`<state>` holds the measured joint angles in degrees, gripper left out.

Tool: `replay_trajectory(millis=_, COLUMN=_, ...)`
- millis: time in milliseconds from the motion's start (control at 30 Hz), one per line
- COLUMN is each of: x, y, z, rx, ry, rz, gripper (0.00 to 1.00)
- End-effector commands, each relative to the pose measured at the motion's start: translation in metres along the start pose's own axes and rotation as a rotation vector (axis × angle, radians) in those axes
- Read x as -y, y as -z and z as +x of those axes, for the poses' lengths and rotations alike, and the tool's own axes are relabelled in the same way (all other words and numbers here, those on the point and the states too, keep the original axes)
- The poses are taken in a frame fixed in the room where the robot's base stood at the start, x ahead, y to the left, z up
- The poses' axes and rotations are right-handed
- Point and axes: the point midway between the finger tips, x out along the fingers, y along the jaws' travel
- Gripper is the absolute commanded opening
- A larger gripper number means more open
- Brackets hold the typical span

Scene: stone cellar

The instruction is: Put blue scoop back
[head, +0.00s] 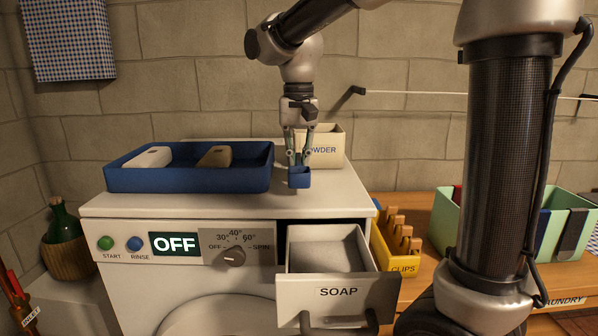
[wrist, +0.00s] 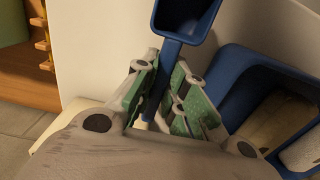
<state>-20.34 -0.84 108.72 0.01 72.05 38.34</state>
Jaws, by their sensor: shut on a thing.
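My gripper (head: 300,163) is shut on the blue scoop (head: 299,178), just in front of the powder box (head: 328,147) on the washing machine top. In the wrist view the green fingers of my gripper (wrist: 168,95) close around the handle of the scoop (wrist: 184,18), with its bowl beyond them. From the head view I cannot tell whether the scoop touches the machine top. The powder box is cream, marked "POWDER", and partly hidden by my gripper.
A blue tray (head: 190,185) with two blocks lies left of the scoop. The soap drawer (head: 338,290) is pulled open below. A yellow clips box (head: 394,262) and a green bin (head: 447,212) stand on the wooden bench at right. My arm column blocks part of the right side.

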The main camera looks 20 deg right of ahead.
Motion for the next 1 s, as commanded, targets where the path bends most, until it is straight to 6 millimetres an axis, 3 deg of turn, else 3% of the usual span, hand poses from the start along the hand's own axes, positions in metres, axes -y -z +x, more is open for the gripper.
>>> replay_trajectory(millis=167, x=0.0, y=0.0, z=0.025, rx=0.003, ry=-0.002, rz=0.0, gripper=0.0)
replay_trajectory(millis=433, x=0.0, y=0.0, z=0.027, rx=0.001, ry=-0.001, rz=0.0, gripper=0.0)
replay_trajectory(millis=467, x=0.0, y=0.0, z=0.027, rx=0.001, ry=0.0, rz=0.0, gripper=0.18)
replay_trajectory(millis=567, x=0.0, y=0.0, z=0.027, rx=0.001, ry=-0.001, rz=0.0, gripper=0.34)
replay_trajectory(millis=867, x=0.0, y=0.0, z=0.025, rx=0.001, ry=0.0, rz=0.0, gripper=0.34)
replay_trajectory(millis=1000, x=0.0, y=0.0, z=0.013, rx=-0.001, ry=0.001, rz=0.0, gripper=0.34)
